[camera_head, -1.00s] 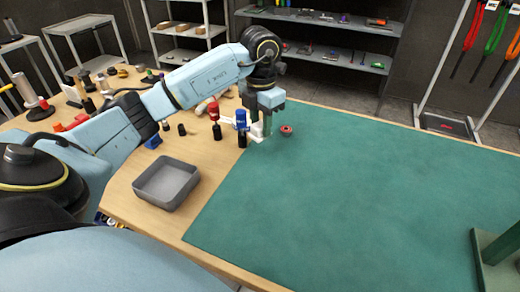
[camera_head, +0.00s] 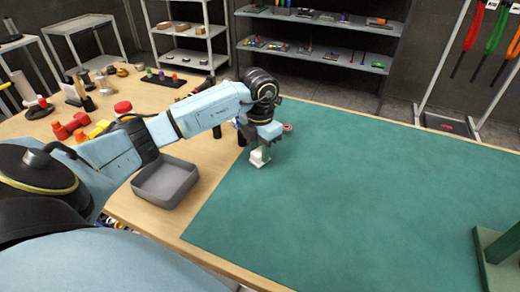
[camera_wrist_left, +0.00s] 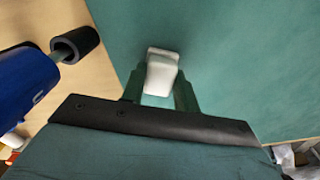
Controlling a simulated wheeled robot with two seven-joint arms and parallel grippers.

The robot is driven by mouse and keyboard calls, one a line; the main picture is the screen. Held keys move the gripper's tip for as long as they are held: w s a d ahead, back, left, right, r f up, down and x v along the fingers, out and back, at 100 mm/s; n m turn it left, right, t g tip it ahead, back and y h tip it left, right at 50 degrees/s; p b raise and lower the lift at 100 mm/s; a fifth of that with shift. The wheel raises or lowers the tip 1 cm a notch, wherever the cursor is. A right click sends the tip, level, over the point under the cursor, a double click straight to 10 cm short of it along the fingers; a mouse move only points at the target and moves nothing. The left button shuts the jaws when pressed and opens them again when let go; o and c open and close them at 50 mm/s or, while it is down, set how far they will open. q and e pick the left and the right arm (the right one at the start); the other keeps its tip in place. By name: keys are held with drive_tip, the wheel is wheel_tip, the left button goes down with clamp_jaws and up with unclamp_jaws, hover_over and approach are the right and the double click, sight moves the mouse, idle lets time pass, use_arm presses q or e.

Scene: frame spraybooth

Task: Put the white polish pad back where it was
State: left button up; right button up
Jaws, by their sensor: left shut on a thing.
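My left gripper (camera_head: 262,147) is over the left part of the green mat (camera_head: 350,190), close to the mat's back-left area. It is shut on the white polish pad (camera_head: 259,158), which hangs below the fingers. In the left wrist view the white pad (camera_wrist_left: 162,72) sits between the two greenish fingers of the gripper (camera_wrist_left: 160,88), with the mat behind it. I cannot tell whether the pad touches the mat. My right gripper is not in view.
A blue tool with a black end (camera_wrist_left: 78,44) is just left of the gripper in the wrist view. A small red ring (camera_head: 288,127) lies behind the gripper. A grey tray (camera_head: 166,182) stands on the wood at left.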

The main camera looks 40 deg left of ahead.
sight(260, 151)
use_arm(q)
drive_tip(key=shift+f, duration=0.1)
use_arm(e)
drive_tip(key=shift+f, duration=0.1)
use_arm(q)
drive_tip(key=o, duration=1)
drive_tip(key=shift+r, duration=0.2)
wheel_tip(260, 151, up, 12)
drive_tip(key=p, duration=0.1)
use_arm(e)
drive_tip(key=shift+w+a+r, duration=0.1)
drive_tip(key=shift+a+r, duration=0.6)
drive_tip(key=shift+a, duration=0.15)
